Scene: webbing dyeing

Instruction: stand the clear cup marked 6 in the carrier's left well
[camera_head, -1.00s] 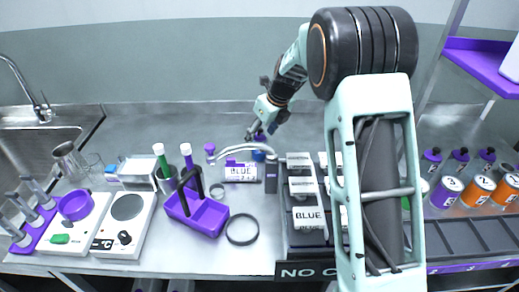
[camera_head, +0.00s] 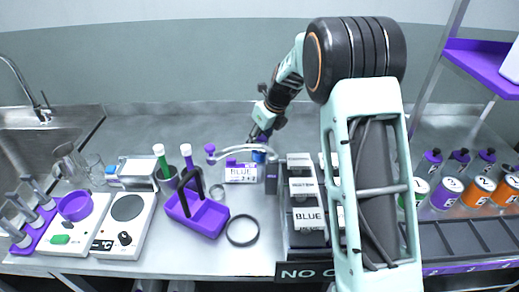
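The purple carrier (camera_head: 208,222) with its black handle stands on the bench left of centre. Its wells look empty, though the handle partly covers them. I can read no 6 on any cup. Two clear glass vessels (camera_head: 68,160) stand at the left by the sink. A small blue thing (camera_head: 258,156), possibly a cup's contents, shows behind the white BLUE label. My gripper (camera_head: 260,141) points down just above and behind it. The curved metal spout and dark block hide part of that spot. I cannot tell whether my fingers are open or touching it.
A black ring (camera_head: 242,230) lies right of the carrier. The back bench is clear.

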